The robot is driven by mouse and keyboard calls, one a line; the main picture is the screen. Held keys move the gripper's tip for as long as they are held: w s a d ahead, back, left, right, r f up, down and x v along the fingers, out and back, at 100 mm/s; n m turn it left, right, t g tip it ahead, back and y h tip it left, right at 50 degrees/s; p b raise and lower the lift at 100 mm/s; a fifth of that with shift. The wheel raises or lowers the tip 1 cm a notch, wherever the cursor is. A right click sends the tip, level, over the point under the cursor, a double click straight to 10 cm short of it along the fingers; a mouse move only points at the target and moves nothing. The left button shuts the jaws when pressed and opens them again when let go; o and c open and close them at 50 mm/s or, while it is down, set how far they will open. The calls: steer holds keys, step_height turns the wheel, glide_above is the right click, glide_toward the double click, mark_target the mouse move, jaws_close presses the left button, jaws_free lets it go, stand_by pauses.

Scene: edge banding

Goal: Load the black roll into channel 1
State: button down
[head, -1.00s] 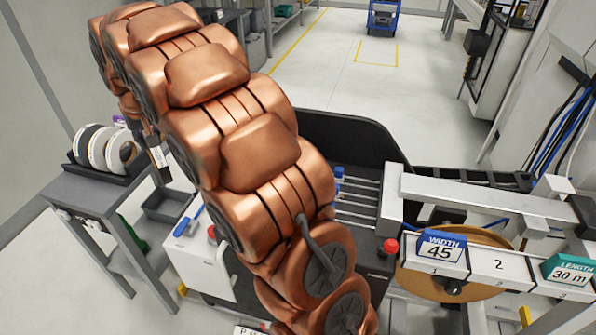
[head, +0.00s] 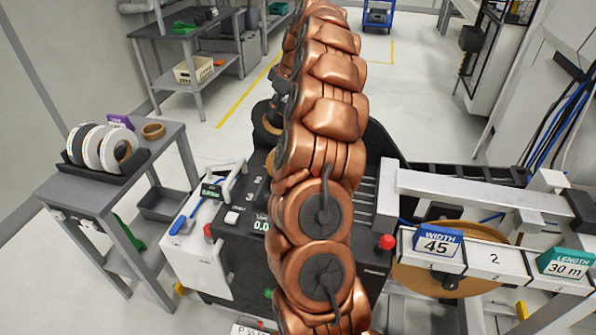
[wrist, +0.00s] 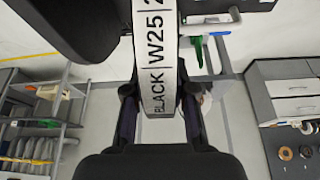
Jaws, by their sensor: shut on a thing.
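The black roll (wrist: 155,60) is seen edge-on in the wrist view, with a white label reading "BLACK W25" and a cut-off figure. My gripper (wrist: 160,100) is shut on it, one finger on each side. In the head view part of a dark roll with a brown core (head: 262,112) shows left of my arm, above the machine; my arm hides the rest and most of the gripper. A large brown disc (head: 428,283) sits behind this panel.

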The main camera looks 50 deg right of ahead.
steer(key=s+d+f, duration=0.2)
steer(key=s+d, duration=0.1)
steer(key=d, duration=0.1)
step_height(320, 180, down, 10)
steer(key=p, duration=0.3)
steer(key=shift+s+d+r+n, duration=0.15)
steer(key=shift+s+d+n, duration=0.15)
steer(key=shift+s, duration=0.1)
steer(key=shift+f+b, duration=0.35)
steer(key=shift+b, duration=0.05)
steer(key=c, duration=0.9)
jaws_free()
steer(key=shift+c, duration=0.2)
steer(key=shift+r, duration=0.1)
